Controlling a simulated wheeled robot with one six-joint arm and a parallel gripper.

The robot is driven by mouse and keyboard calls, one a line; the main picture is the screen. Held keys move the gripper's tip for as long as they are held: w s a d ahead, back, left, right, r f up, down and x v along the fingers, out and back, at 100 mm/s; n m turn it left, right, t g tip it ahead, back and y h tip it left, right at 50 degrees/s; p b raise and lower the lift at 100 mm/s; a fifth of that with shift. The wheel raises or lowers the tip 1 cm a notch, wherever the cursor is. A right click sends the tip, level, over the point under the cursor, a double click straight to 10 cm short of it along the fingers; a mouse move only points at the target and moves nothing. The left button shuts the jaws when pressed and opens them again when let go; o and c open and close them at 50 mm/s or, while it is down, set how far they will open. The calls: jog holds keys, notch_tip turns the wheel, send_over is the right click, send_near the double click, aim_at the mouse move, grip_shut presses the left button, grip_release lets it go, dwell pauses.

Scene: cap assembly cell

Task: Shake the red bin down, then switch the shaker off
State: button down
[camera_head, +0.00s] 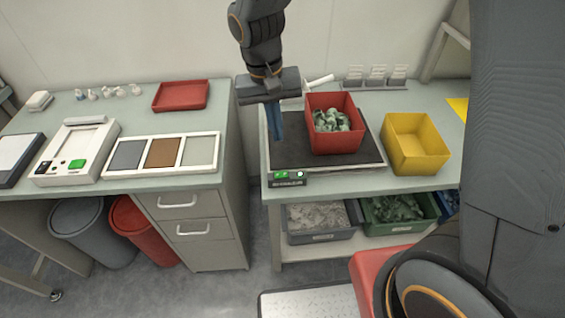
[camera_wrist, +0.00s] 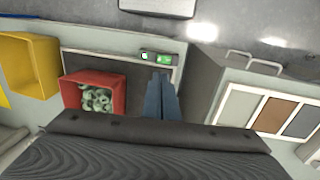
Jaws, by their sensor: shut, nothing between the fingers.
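The red bin (camera_head: 334,140) stands on the dark shaker plate (camera_head: 284,152) on the right-hand bench, with grey-green caps (camera_head: 332,119) heaped inside. The wrist view also shows the bin (camera_wrist: 117,95) with its caps (camera_wrist: 97,99). The shaker's control panel (camera_head: 287,176) is at the plate's front left corner, with a green button and a small bright light; it also shows in the wrist view (camera_wrist: 157,57). My gripper (camera_head: 276,136) is shut and empty, pointing down above the plate's left part, left of the bin. In the wrist view its blue fingers (camera_wrist: 160,78) end just below the panel.
A yellow bin (camera_head: 415,146) stands right of the shaker. Card holders (camera_head: 375,76) stand behind. The left bench holds a red tray (camera_head: 181,95), a three-section panel (camera_head: 162,154) and a white device (camera_head: 74,152). Bins of parts (camera_head: 318,221) sit on the shelf below.

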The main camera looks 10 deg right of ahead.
aim_at(285, 174)
jog(key=shift+f, duration=0.1)
dwell(0.3)
jog(key=f+p, duration=0.1)
jog(key=f, duration=0.3)
jog(key=d+f+p, duration=0.1)
jog(key=f, duration=0.4)
jog(key=f+p, duration=0.1)
jog(key=f, duration=0.3)
jog(key=shift+d+f+p, duration=0.3)
jog(key=shift+f, duration=0.05)
